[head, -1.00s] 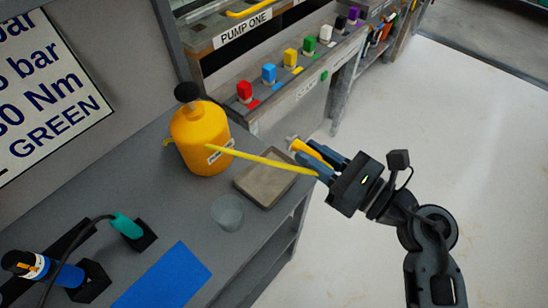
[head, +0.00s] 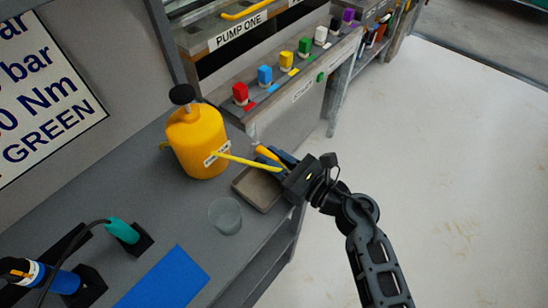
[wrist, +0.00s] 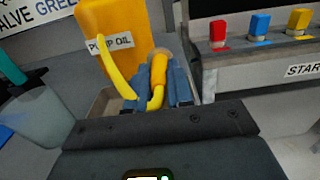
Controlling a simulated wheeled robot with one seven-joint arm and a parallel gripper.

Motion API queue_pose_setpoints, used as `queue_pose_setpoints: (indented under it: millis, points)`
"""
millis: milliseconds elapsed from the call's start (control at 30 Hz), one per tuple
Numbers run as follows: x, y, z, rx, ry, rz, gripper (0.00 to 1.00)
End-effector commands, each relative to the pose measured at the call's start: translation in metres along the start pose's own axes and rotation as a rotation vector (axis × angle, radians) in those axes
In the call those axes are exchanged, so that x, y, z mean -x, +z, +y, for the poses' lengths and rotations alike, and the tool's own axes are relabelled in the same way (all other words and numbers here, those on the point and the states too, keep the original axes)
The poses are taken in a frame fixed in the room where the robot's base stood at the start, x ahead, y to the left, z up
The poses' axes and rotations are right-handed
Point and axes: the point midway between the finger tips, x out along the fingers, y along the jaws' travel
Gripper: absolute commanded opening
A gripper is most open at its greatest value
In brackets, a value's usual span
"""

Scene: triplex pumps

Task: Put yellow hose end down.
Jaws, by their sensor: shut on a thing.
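The yellow hose (head: 240,160) runs from the yellow pump oil can (head: 199,140) to my gripper (head: 272,162). My gripper is shut on the hose end, whose thicker yellow-orange part (wrist: 160,77) shows between the blue fingers in the wrist view. The hose bends down from the can to the jaws (wrist: 115,72). In the head view the gripper is over the right part of a shallow brown tray (head: 247,192) on the grey bench. I cannot tell whether the hose end touches the tray.
A clear cup (head: 225,215) stands just left of the tray. The pump one bench with coloured blocks (head: 241,92) is behind. Clear floor lies to the right.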

Motion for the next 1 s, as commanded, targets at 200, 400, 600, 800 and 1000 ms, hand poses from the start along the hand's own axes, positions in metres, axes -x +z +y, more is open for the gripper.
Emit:
queue_pose_setpoints:
  millis: [200,400,600,800,1000]
  points:
    - [0.000,0.000,0.000,0.000,0.000,-0.001,0.00]
    - [0.000,-0.006,0.000,0.000,0.000,0.000,0.00]
    - [0.000,-0.011,0.000,0.000,0.000,0.000,0.00]
    - [0.001,-0.014,0.000,-0.002,-0.001,0.004,0.24]
    - [0.001,-0.016,0.000,-0.003,-0.002,0.007,0.43]
